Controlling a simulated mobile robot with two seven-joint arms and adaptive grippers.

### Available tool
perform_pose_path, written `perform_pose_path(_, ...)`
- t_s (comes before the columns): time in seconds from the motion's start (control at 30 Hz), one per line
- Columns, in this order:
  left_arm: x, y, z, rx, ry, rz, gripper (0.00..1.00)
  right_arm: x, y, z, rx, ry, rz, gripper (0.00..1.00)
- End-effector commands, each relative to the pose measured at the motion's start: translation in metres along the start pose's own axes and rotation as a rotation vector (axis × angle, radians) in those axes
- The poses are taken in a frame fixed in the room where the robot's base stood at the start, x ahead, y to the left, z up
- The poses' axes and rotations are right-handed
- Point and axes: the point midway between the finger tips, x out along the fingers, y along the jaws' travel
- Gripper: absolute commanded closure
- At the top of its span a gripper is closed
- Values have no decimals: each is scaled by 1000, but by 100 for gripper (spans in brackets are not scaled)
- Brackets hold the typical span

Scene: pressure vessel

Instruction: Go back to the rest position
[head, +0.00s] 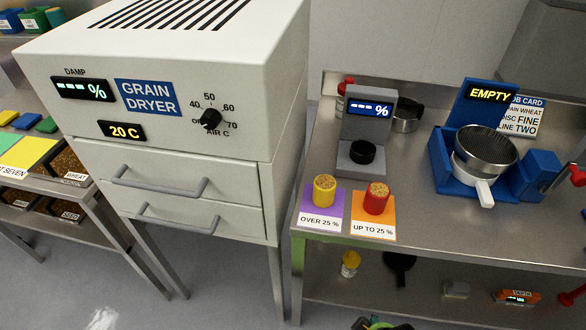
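On the steel bench (420,225) at right, a yellow cup (325,190) stands on the purple OVER 25 % card and a red cup (376,199) on the orange UP TO 25 % card. Both cups hold grain.
A grey moisture meter (367,135) stands behind the cups. A round sieve (486,150) sits in a blue stand (447,170) whose display reads EMPTY. A job card (522,117) is behind it. Small items lie on the lower shelf. Another shelf unit with grain bins (68,163) is at left.

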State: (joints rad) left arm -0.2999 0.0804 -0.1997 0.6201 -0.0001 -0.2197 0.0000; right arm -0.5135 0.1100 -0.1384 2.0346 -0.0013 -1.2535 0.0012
Motion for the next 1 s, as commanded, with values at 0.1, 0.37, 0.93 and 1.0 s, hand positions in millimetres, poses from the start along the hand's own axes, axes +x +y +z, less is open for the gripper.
perform_pose_path(0.1,0,0,0,0,-1,0,60,47,-3,22,-5,-31,-5,22)
perform_pose_path(0.37,0,0,1,0,-2,0,60,145,-8,104,-18,-93,-12,22)
perform_pose_path(0.93,0,1,1,0,-2,1,60,198,-10,241,-37,-162,-19,22)
perform_pose_path(1.0,0,1,1,0,-2,1,60,198,-10,241,-37,-162,-19,22)
